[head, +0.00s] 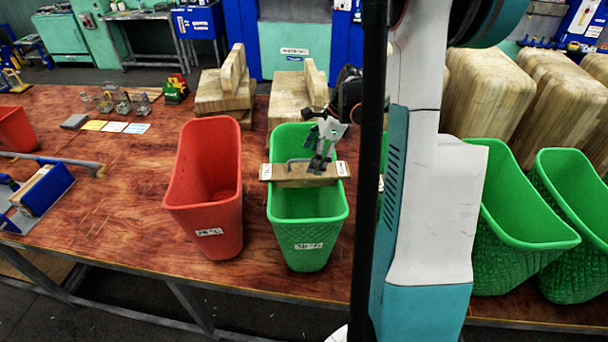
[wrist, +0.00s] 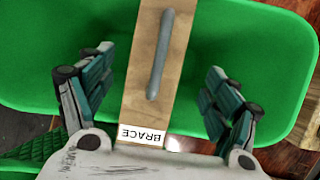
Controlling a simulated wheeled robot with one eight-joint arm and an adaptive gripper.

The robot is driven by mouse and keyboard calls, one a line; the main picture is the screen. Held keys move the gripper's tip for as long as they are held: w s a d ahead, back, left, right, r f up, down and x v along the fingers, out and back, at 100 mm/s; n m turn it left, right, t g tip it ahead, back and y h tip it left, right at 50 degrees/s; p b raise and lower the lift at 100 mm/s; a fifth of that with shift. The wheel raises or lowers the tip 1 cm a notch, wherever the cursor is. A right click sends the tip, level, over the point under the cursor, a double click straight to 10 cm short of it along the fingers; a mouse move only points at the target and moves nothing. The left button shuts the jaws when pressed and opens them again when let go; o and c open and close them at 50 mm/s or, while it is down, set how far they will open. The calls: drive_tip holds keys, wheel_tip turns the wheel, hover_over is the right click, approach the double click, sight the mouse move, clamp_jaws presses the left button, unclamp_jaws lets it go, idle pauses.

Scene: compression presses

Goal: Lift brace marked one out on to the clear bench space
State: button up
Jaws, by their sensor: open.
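The brace (head: 287,181) is a wooden bar with a grey handle on top and a white label at each end. It lies across the rim of a green bin (head: 308,225). In the wrist view the near label on the brace (wrist: 136,92) reads BRACE, upside down; I cannot read a number. My gripper (head: 322,163) is over the brace, toward the right half of it in the head view. In the wrist view my gripper (wrist: 158,78) is open, one finger on each side of the bar, with the grey handle (wrist: 163,52) between them. Nothing is held.
A red bin (head: 208,190) stands left of the green bin. Wooden blocks (head: 225,90) lie behind. The red-brown bench (head: 110,190) has bare space left of the red bin. Coloured cards (head: 115,127) and a blue clamp-like tool (head: 45,190) lie farther left. More green bins (head: 520,225) stand right.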

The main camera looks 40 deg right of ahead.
drive_tip(key=shift+a+x, duration=0.2)
drive_tip(key=shift+x, duration=2.85)
drive_tip(key=c, duration=1.7)
